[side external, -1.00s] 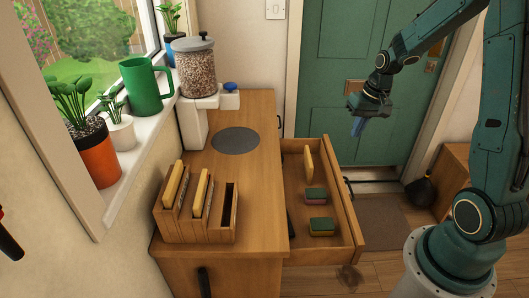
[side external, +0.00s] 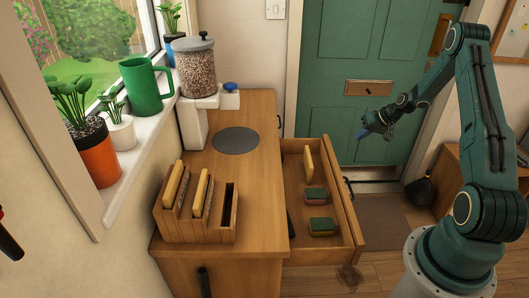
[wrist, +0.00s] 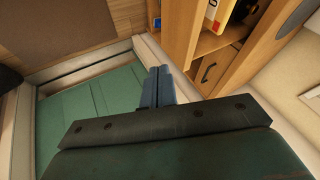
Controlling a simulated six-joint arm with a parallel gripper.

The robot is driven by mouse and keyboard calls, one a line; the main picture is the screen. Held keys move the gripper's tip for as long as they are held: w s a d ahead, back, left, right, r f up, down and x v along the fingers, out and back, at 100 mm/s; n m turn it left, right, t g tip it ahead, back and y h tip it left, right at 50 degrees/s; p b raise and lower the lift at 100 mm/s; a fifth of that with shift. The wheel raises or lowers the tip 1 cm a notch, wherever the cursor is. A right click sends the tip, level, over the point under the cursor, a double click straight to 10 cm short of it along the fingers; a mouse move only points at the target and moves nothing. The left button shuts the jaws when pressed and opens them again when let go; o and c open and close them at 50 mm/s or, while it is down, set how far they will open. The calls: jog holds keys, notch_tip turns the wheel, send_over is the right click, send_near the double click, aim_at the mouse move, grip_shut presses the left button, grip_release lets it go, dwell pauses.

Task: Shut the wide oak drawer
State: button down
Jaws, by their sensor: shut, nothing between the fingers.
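The wide oak drawer (side external: 349,218) stands pulled out from the right side of the oak cabinet (side external: 265,180). A dark bar handle (side external: 348,188) is on its front. Inside lie two green-topped sponges (side external: 316,194), an upright yellow slab (side external: 308,164) and a dark item by the cabinet side, partly hidden. My gripper (side external: 362,134) is shut and empty, in the air before the green door, above and beyond the drawer's far end and apart from it. Its blue-grey fingers (wrist: 157,85) are together in the wrist view. I cannot make out the oak drawer there for certain.
The cabinet top carries a wooden rack (side external: 196,215) with yellow slabs, a grey disc (side external: 236,141) and a grain jar (side external: 195,68) on a white stand. Potted plants and a green mug (side external: 146,86) line the sill. Floor (side external: 385,222) is open between drawer and my base.

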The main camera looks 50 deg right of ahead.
jog(key=shift+s+d+f+t, duration=0.2)
jog(key=shift+d+f+t, duration=0.1)
jog(key=shift+d+f, duration=0.6)
jog(key=w+a+f, duration=0.3)
jog(key=w+f, duration=0.4)
jog(key=w, duration=0.1)
jog(key=shift+w+a+f, duration=0.2)
jog(key=shift+w+f, duration=0.2)
jog(key=shift+w+a, duration=0.1)
